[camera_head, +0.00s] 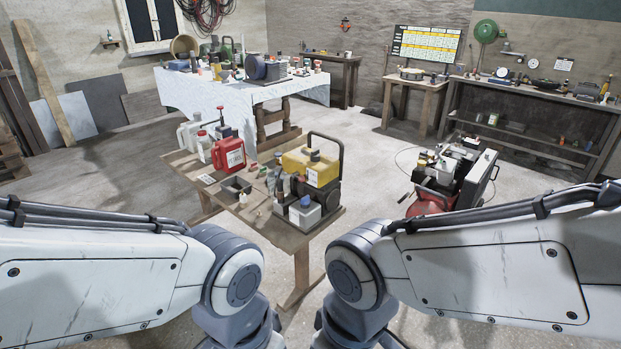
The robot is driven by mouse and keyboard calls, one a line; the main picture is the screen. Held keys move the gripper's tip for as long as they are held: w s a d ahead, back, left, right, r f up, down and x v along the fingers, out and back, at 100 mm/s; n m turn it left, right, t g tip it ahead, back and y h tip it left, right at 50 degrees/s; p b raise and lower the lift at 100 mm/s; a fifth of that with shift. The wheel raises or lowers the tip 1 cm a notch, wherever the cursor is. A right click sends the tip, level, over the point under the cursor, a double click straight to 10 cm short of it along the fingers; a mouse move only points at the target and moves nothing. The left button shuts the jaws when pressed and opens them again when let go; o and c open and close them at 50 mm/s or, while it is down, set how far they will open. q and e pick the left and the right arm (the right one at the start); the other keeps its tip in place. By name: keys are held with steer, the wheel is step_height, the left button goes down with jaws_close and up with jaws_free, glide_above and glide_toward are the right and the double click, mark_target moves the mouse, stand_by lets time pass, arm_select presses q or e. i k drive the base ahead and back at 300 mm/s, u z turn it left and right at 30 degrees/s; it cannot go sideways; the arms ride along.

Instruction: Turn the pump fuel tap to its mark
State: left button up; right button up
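The pump (307,188) stands at the near right end of a low wooden table (283,232). It has a yellow tank (322,171) on top, a black carrying frame arching over it and a dark body with a grey part at the front. Its fuel tap and the mark are too small to make out. Both of my arms reach in from the sides at the bottom of the view, short of the table. Their grippers are below the picture edge and cannot be seen.
A red fuel can (229,153), pale containers, a dark open tray (235,188) and small items share the table. A red machine (450,180) stands on the floor to the right. A cloth-covered table (190,94) and workbenches stand behind. Floor between is largely clear.

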mark_target(301, 179)
steer(key=k, duration=0.6)
steer(key=u, duration=0.75)
steer(key=i, duration=0.6)
steer(key=u, duration=0.75)
steer(key=i, duration=1.5)
steer(key=z, duration=1.3)
steer(key=i, duration=0.55)
steer(key=z, duration=0.55)
